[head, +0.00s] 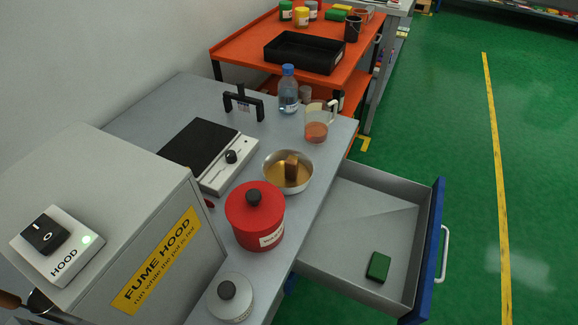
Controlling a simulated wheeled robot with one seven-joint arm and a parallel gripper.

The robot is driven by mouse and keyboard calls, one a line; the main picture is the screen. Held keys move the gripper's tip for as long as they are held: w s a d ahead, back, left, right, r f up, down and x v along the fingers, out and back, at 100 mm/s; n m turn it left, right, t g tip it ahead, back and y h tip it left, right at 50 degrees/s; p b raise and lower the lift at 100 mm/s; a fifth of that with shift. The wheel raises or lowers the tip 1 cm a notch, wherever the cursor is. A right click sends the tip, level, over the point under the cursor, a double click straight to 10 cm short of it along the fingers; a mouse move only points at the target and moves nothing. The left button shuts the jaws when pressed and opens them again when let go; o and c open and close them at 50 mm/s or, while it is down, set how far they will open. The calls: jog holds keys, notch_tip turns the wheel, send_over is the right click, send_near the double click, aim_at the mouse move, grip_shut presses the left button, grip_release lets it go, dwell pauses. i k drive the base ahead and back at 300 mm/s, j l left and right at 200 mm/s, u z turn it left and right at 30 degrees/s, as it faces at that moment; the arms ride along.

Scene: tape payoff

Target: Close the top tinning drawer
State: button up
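One drawer (345,240) is pulled far out from the right side of the grey workbench (155,97). It has grey inner walls, a blue front (431,250) and a pale bar handle (445,254) on its outer face. A small dark green block (378,267) lies on the drawer floor near the front. I cannot tell from this view whether other drawers lie below it. My gripper is not in view.
On the bench stand a red lidded pot (256,222), a pan (273,172), a jug (317,125), a bottle (288,92), a hotplate (200,148) and a fume hood box (120,200). An orange cart (245,50) stands behind. Green floor (465,130) right of the drawer is clear.

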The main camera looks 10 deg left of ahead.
aim_at(366, 211)
jog(key=l+u, duration=0.2)
jog(key=l, duration=0.3)
jog(key=l+u, duration=0.2)
jog(key=l, duration=0.35)
jog(key=k+l+u, duration=0.1)
jog(key=l+u, duration=0.15)
jog(key=l, duration=0.25)
jog(key=k+l+u, duration=0.2)
jog(key=l, duration=0.3)
jog(key=i+l+z, duration=0.15)
jog(key=l, duration=0.15)
jog(key=l+z, duration=0.1)
jog(key=l, duration=0.2)
